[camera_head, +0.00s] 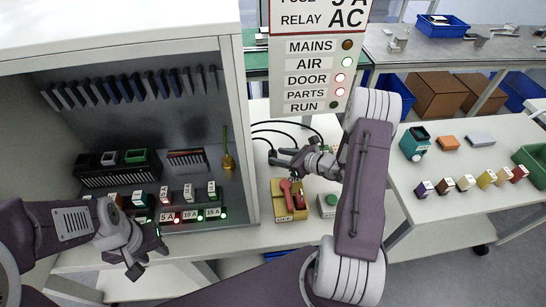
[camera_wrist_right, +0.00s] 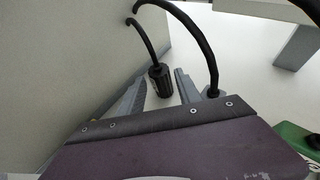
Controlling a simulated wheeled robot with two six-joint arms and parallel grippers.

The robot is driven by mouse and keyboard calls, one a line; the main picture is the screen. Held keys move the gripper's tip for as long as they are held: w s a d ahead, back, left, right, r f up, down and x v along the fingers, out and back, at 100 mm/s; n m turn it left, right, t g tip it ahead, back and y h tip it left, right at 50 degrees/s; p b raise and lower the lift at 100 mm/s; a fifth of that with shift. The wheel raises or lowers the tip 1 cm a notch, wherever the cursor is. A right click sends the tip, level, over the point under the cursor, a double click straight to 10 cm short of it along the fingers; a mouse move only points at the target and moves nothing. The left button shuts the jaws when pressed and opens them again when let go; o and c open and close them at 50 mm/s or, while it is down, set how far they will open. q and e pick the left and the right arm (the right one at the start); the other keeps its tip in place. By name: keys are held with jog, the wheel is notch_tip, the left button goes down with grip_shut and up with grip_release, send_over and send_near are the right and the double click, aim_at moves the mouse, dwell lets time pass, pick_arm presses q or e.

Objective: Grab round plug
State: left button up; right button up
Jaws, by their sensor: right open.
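A round black plug (camera_wrist_right: 160,80) hangs on a black cable in the right wrist view, in the gap between my right gripper's fingers (camera_wrist_right: 160,92). The fingers stand apart, and I cannot tell whether either touches it. A second black cable end (camera_wrist_right: 212,91) is partly hidden behind the gripper body. In the head view my right gripper (camera_head: 276,156) is at the black cables (camera_head: 286,125), beside the cabinet's right wall. My left gripper (camera_head: 148,262) is open and empty in front of the cabinet's lower ledge.
The cabinet (camera_head: 240,140) holds breakers and small modules. A yellow box with a red lever (camera_head: 281,214) and a green-button box (camera_head: 327,205) stand below my right gripper. A sign with indicator lamps (camera_head: 311,75) hangs above. Coloured blocks (camera_head: 464,182) stand on the right table.

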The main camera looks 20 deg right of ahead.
jog(key=shift+x, duration=0.8)
grip_shut()
jog(key=shift+r, duration=0.15)
jog(key=shift+r, duration=0.3)
jog(key=s+d+r+p, duration=0.1)
jog(key=s+d+r, duration=0.4)
jog(key=s+r, duration=0.5)
jog(key=shift+s+d+r, duration=0.15)
jog(key=shift+s+d, duration=0.1)
jog(key=shift+d, duration=0.1)
